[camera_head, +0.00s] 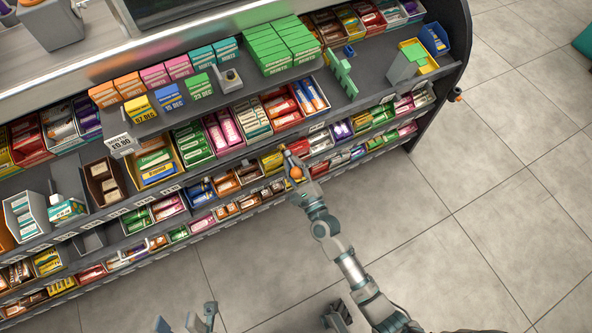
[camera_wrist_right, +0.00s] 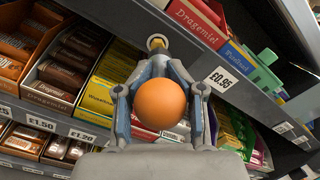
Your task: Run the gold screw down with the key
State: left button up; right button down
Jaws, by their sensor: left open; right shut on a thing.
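My right gripper (camera_head: 290,157) is in front of the shelf rows, and its fingers also show in the wrist view (camera_wrist_right: 157,68). They are shut on a small grey piece with a gold ring-like end (camera_wrist_right: 157,42), pointing toward a shelf edge. I cannot tell whether this is the key or the gold screw. An orange ball (camera_wrist_right: 161,103) sits between the finger links, and it shows in the head view (camera_head: 296,172). Whether it belongs to the held piece is unclear. My left gripper (camera_head: 187,318) is open and empty at the bottom edge, partly cut off.
The candy shelf (camera_head: 290,125) is packed with boxes. A green bracket-like piece (camera_head: 342,72) and a grey block with a knob (camera_head: 230,78) stand on its upper ledge. A small copper-ended knob (camera_head: 457,92) sticks out at its right end. The tiled floor (camera_head: 480,200) is clear.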

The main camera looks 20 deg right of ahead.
jog(key=shift+w+a+r, duration=0.2)
jog(key=shift+w+a, duration=0.1)
jog(key=shift+a, duration=0.15)
jog(key=shift+d, duration=0.15)
jog(key=shift+d+n, duration=0.1)
jog(key=shift+n, duration=0.7)
jog(key=n, duration=0.3)
jog(key=shift+d+n, duration=0.1)
jog(key=shift+n, duration=0.2)
jog(key=shift+r+n, duration=0.1)
jog(key=shift+n, duration=0.3)
jog(key=shift+a, duration=0.2)
jog(key=n, duration=0.6)
jog(key=shift+d, duration=0.1)
jog(key=n, duration=0.5)
